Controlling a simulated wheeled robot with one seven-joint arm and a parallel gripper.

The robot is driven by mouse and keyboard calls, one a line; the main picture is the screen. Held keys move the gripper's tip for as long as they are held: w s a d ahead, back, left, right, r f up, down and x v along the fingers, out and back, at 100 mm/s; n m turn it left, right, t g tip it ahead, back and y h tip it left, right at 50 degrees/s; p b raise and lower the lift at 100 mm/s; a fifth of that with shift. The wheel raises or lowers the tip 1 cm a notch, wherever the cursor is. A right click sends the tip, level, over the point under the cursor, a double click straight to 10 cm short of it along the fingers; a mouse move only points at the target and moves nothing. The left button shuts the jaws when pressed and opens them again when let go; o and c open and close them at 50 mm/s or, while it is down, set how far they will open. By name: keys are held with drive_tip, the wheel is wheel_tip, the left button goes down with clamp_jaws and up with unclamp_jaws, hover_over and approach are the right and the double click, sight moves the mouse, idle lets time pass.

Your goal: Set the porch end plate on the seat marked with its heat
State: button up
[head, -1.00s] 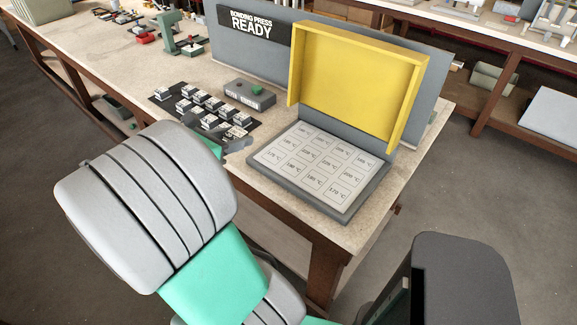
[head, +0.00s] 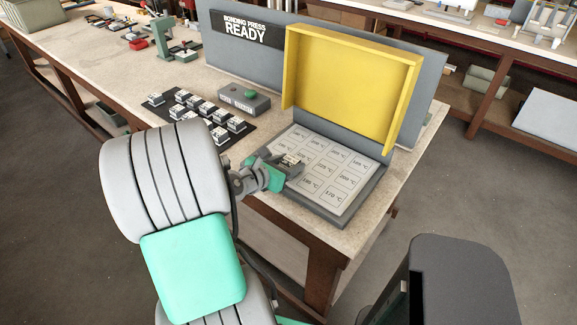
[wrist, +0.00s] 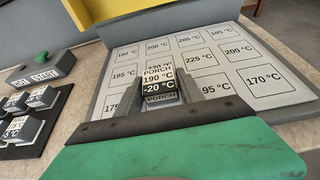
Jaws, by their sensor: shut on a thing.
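The porch end plate (wrist: 158,78) is a small block with a white and black label reading PORCH, 190 °C and -20 °C. My gripper (wrist: 160,97) is shut on it. In the head view my gripper (head: 288,164) holds the plate (head: 291,159) over the left part of the seat board (head: 335,207). Whether it touches the board cannot be told. The board's seats carry printed temperatures. In the wrist view the 170 °C seat (wrist: 263,79) is at the right, 225 °C (wrist: 198,57) beyond the plate and 200 °C (wrist: 239,50) at far right. The gripper covers some near seats.
The yellow press lid (head: 350,85) stands raised behind the board. A grey START box (head: 243,99) stands to the left. A black mat (head: 205,128) holds several similar labelled blocks. The READY sign (head: 248,29) is on the grey back panel. The board's right seats look clear.

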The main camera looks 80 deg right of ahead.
drive_tip(key=shift+f, duration=0.15)
drive_tip(key=shift+f, duration=0.15)
drive_tip(key=o, duration=1.4)
